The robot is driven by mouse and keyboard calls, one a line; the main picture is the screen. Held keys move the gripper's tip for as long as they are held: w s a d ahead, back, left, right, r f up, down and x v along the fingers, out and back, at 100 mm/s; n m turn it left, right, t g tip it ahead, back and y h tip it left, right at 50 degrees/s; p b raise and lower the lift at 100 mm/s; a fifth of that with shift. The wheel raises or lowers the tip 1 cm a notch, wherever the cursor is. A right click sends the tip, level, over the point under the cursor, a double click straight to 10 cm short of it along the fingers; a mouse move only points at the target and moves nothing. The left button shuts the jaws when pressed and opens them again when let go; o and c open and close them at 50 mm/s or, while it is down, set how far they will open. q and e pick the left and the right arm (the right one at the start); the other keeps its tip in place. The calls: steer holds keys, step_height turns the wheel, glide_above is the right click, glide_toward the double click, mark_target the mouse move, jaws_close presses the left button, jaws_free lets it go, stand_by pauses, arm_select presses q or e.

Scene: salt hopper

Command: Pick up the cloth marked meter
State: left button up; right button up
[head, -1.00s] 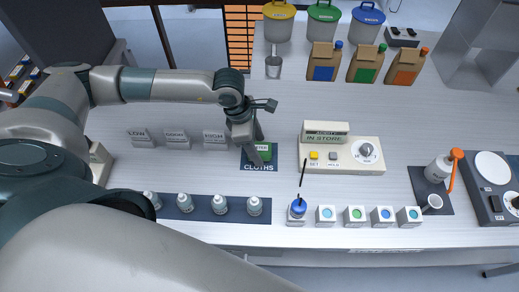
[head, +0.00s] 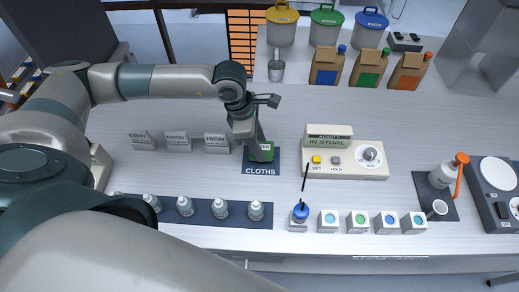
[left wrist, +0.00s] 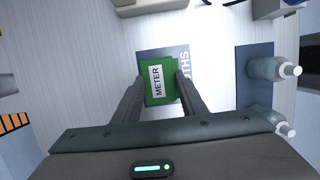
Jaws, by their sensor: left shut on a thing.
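The green cloth marked METER (left wrist: 157,84) lies between the fingertips of my left gripper (left wrist: 158,88) in the left wrist view. The gripper is shut on it, with a finger at each side. In the head view the cloth (head: 262,153) is partly hidden by the fingers of my left gripper (head: 262,150). It is over the dark blue mat marked CLOTHS (head: 261,171); I cannot tell whether it is touching the mat. My right gripper is not in view.
A cream meter box (head: 344,160) with SET and HOLD buttons stands right of the mat. LOW, GOOD and HIGH signs (head: 177,140) stand left. Several bottles (head: 220,209) and small coloured-top blocks (head: 358,221) line the front edge.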

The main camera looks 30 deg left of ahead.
arm_select(q)
steer(key=shift+r+b, duration=0.4)
steer(key=shift+r, duration=0.2)
steer(key=s+d+r+p, duration=0.5)
steer(key=s+r+p, duration=0.2)
steer(key=s, duration=0.3)
steer(key=shift+s+r, duration=0.3)
stand_by(0.5)
